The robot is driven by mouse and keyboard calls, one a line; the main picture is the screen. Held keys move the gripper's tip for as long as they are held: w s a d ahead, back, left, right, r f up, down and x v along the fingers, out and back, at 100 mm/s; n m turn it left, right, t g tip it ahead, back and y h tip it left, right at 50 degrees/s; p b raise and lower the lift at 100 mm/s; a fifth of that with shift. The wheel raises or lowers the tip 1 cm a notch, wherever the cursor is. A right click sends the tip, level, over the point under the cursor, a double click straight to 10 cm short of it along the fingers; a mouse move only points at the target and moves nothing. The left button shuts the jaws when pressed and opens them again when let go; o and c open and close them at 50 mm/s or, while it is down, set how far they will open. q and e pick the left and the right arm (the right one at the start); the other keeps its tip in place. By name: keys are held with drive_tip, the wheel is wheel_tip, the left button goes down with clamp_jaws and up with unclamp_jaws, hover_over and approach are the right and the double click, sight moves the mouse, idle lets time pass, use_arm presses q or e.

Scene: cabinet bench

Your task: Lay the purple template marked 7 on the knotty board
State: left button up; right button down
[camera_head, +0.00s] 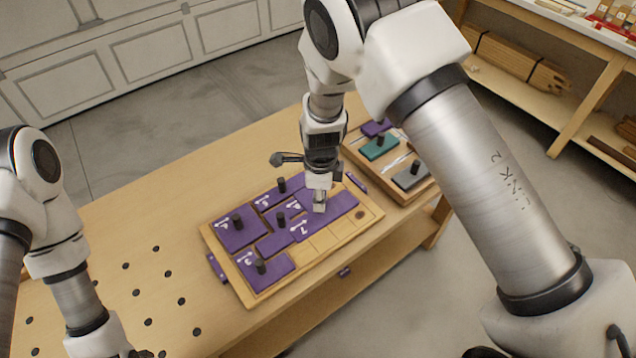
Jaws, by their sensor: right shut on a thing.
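The purple template marked 7 (336,210) is a long strip over the upper right part of the knotty board (372,219), a light wooden board with marked squares and a dark knot at its right end. My right gripper (319,206) points down over the template and is shut on it, hiding its grip point. The template looks level, flat on the board or just above it; I cannot tell which. Other purple templates with black knobs, such as the one marked 3 (265,271), lie on the board's left part. My left gripper's fingers are outside the picture at the bottom left.
A wooden tray (421,192) right of the board holds purple, green (377,149) and grey (409,178) pieces. The bench top (150,215) has several dark holes at the left and free room behind the board. A shelf with timber stands at the upper right.

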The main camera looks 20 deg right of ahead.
drive_tip(key=shift+s+f+b, duration=0.2)
drive_tip(key=shift+f+b, duration=0.3)
drive_tip(key=shift+f, duration=0.4)
drive_tip(key=shift+w+f, duration=0.15)
drive_tip(key=shift+w, duration=0.15)
drive_tip(key=r+p, duration=0.1)
drive_tip(key=p, duration=0.2)
drive_tip(key=shift+s+r, duration=0.1)
drive_tip(key=shift+s, duration=0.1)
drive_tip(key=shift+f+p, duration=0.25)
drive_tip(key=shift+p, duration=0.2)
wheel_tip(320, 180, down, 8)
drive_tip(key=b, duration=0.5)
drive_tip(key=shift+w+b, duration=0.15)
drive_tip(key=shift+b, duration=0.15)
drive_tip(key=shift+r, duration=0.1)
drive_tip(key=shift+f, duration=0.2)
drive_tip(key=shift+f+b, duration=0.25)
drive_tip(key=shift+b, duration=0.25)
